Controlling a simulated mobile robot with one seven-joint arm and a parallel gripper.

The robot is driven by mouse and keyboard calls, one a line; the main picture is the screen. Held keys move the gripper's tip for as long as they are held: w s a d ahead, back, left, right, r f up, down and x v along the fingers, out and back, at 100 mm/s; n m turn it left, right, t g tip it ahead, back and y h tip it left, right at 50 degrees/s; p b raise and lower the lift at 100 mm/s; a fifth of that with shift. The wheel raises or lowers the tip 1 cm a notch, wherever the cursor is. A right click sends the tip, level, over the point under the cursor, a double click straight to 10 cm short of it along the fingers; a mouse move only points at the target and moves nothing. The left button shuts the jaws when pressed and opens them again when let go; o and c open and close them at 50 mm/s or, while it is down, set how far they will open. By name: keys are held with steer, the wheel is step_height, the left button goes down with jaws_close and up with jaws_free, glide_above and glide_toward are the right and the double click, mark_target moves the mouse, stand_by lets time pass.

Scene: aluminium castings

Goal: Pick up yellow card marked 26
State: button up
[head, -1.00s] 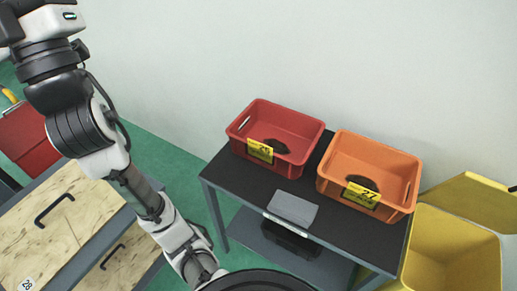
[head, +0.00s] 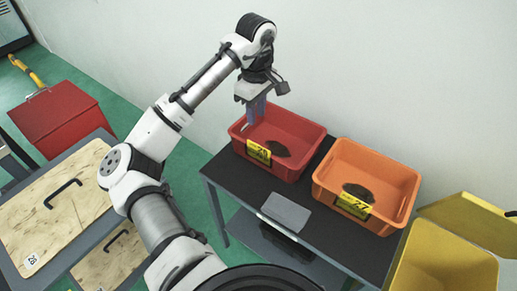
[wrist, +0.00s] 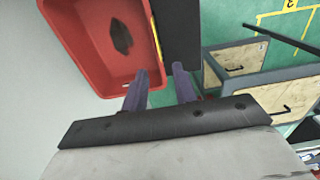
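The yellow card marked 26 (head: 258,153) is on the front wall of the red crate (head: 308,150), near its left end. In the wrist view the card (wrist: 156,38) shows only as a thin yellow strip, edge-on, along the crate's rim. My gripper (head: 256,114) hangs fingers-down above the crate's left end, just behind and above the card. The gap lies below the card strip in the picture, near the crate's rim.
An orange crate (head: 401,172) with a yellow card marked 27 (head: 354,205) stands to the right on the dark table (head: 230,180). Each crate holds a dark piece. A grey flat object (head: 286,212) lies at the table's front. A yellow bin (head: 445,265) stands at right.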

glide_toward(267, 152)
steer(key=a, duration=0.1)
steer(key=w+a+f, duration=0.1)
steer(key=a+p, duration=0.1)
steer(key=shift+w+f, duration=0.4)
steer(key=shift+d+f+p, duration=0.15)
steer(key=shift+f+p, duration=0.35)
steer(key=shift+f, duration=1.05)
steer(key=shift+d+f+p, duration=0.15)
steer(key=shift+f+p, duration=0.35)
steer(key=shift+f, duration=1.05)
jaws_close()
